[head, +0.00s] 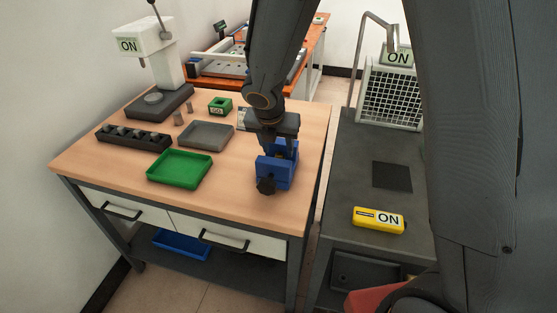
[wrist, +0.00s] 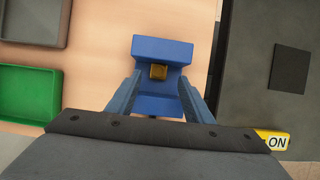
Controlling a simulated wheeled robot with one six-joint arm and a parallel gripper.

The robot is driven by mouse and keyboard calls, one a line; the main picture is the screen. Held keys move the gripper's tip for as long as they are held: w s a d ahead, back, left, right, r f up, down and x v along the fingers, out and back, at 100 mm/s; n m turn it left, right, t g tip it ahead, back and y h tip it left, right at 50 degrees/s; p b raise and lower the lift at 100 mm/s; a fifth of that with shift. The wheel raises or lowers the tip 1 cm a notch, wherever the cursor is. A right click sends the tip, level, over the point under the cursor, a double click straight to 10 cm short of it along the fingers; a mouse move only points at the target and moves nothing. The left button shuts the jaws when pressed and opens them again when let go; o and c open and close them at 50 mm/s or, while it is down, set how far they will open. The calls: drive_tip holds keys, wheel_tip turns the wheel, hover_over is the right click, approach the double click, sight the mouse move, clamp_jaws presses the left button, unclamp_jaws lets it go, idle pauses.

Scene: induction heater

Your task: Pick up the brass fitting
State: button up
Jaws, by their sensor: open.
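The brass fitting (wrist: 158,71) shows in the wrist view as a small gold-brown block at the middle of the blue vise (wrist: 160,49). In the head view the blue vise (head: 276,174) stands on the right part of the wooden bench, and the fitting is mostly hidden by my gripper. My gripper (wrist: 158,84) is open, its two fingers apart on the left and right of the fitting. In the head view my gripper (head: 278,146) points down over the vise. I cannot tell whether the fingers touch anything.
A green tray (head: 180,168) and a grey tray (head: 206,135) lie left of the vise on the bench (head: 225,205). A black block with several parts (head: 133,138) and a press (head: 172,75) stand farther left. A dark table with a yellow ON device (head: 378,220) is right.

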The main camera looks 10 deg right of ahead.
sight(278, 156)
drive_tip(key=x, duration=0.5)
drive_tip(key=shift+a, duration=0.2)
clamp_jaws()
drive_tip(key=shift+s+r, duration=0.1)
drive_tip(key=shift+r, duration=0.05)
